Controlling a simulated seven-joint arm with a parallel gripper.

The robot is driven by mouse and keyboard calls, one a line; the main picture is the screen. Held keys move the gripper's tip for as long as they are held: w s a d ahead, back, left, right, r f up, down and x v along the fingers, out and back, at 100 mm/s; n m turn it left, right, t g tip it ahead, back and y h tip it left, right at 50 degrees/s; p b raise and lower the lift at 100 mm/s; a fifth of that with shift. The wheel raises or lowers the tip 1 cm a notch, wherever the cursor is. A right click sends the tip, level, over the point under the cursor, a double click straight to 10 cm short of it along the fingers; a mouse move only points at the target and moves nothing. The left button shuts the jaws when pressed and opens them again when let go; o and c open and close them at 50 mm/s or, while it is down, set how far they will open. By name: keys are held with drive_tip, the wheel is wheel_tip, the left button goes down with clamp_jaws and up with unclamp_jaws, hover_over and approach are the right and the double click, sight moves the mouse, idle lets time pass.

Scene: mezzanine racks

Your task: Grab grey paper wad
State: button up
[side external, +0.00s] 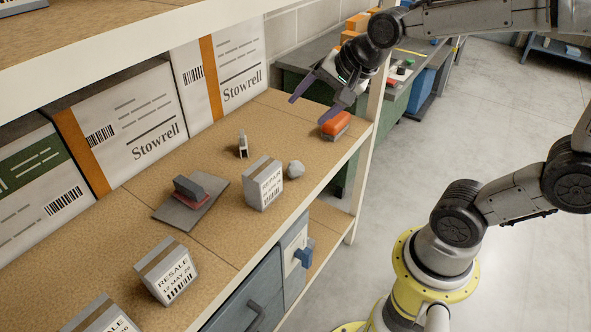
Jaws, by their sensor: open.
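A small grey paper wad (296,170) lies on the brown shelf board (232,208), just right of a grey carton labelled RESALE (264,184). My gripper (312,106) hangs over the far part of the shelf, above and beyond the wad. Its two dark fingers are spread apart with nothing between them. It is clear of the wad, with an orange-topped block (335,123) close by its right finger.
Large Stowrell boxes (134,122) line the back of the shelf. A small upright grey item (243,145) and a stamp-like block on a grey plate (190,198) stand left of the wad. Another RESALE carton (166,271) is nearer. A rack post (366,150) rises at right.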

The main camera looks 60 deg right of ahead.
drive_tip(key=w+d+f+m, duration=0.4)
drive_tip(key=w+f, duration=0.1)
drive_tip(key=f, duration=0.2)
drive_tip(key=m+g, duration=0.2)
drive_tip(key=g, duration=0.1)
approach(297, 165)
drive_tip(key=x, duration=0.2)
drive_tip(key=a+x, duration=0.1)
drive_tip(key=x, duration=0.1)
drive_tip(key=shift+s+f, duration=0.15)
drive_tip(key=shift+f, duration=0.3)
drive_tip(key=shift+h, duration=0.3)
drive_tip(key=shift+w+d+x, duration=0.1)
drive_tip(key=shift+d+x, duration=0.05)
drive_tip(key=shift+x, duration=1.25)
drive_tip(key=shift+w+d+x, duration=0.1)
drive_tip(key=shift+d+x, duration=0.05)
drive_tip(key=shift+x, duration=1.25)
drive_tip(key=shift+r, duration=0.1)
drive_tip(key=shift+c, duration=0.2)
drive_tip(key=c, duration=1.1)
drive_tip(key=shift+o, duration=0.2)
drive_tip(key=shift+r, duration=0.1)
